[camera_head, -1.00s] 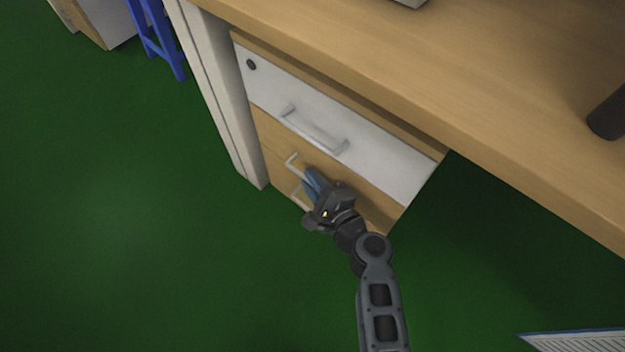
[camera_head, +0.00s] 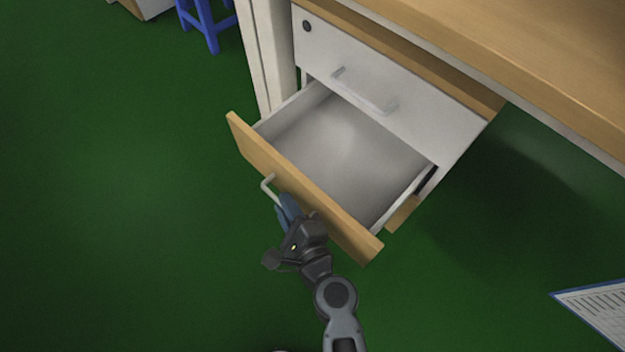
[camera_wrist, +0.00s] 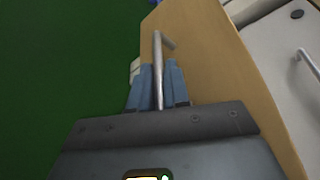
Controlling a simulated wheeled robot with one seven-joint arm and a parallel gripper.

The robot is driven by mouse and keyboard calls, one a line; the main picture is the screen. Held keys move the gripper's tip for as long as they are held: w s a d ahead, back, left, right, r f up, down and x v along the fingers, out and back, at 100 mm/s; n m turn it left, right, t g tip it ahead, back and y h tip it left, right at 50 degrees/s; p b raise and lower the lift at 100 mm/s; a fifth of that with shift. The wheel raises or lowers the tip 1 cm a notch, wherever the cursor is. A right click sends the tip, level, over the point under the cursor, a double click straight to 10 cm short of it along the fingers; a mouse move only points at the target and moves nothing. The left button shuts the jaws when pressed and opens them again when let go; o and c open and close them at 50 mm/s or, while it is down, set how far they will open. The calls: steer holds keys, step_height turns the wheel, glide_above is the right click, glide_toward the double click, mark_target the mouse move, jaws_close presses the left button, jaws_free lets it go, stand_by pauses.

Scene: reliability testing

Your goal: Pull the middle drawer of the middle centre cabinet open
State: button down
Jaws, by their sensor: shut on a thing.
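The cabinet (camera_head: 455,140) stands under the wooden desk. Its middle drawer (camera_head: 300,185) has a wood-coloured front and is pulled well out, showing an empty grey-white inside. My gripper (camera_head: 286,207) is at the front of this drawer, shut on its metal bar handle (camera_head: 268,184). In the wrist view, the handle (camera_wrist: 158,60) runs between the blue fingers of my gripper (camera_wrist: 158,88). Part of the handle is hidden by my gripper. The white top drawer (camera_head: 385,75) above is shut. Only a corner of the wooden bottom drawer (camera_head: 403,213) shows.
The wooden desktop (camera_head: 480,45) overhangs the cabinet, with a pale desk leg (camera_head: 268,50) at its left. A blue stool (camera_head: 208,25) stands at the back left. A printed sheet (camera_head: 598,305) lies at the lower right. The green floor to the left is clear.

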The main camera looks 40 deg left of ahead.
steer(key=s, duration=1)
steer(key=shift+s+a+b, duration=0.25)
steer(key=shift+a+b, duration=0.1)
steer(key=shift+b, duration=0.1)
steer(key=shift+f, duration=0.1)
steer(key=c, duration=1.5)
jaws_free()
steer(key=shift+o, duration=0.2)
steer(key=shift+d, duration=0.1)
steer(key=v, duration=0.7)
steer(key=shift+s+d, duration=0.2)
steer(key=shift+d, duration=0.05)
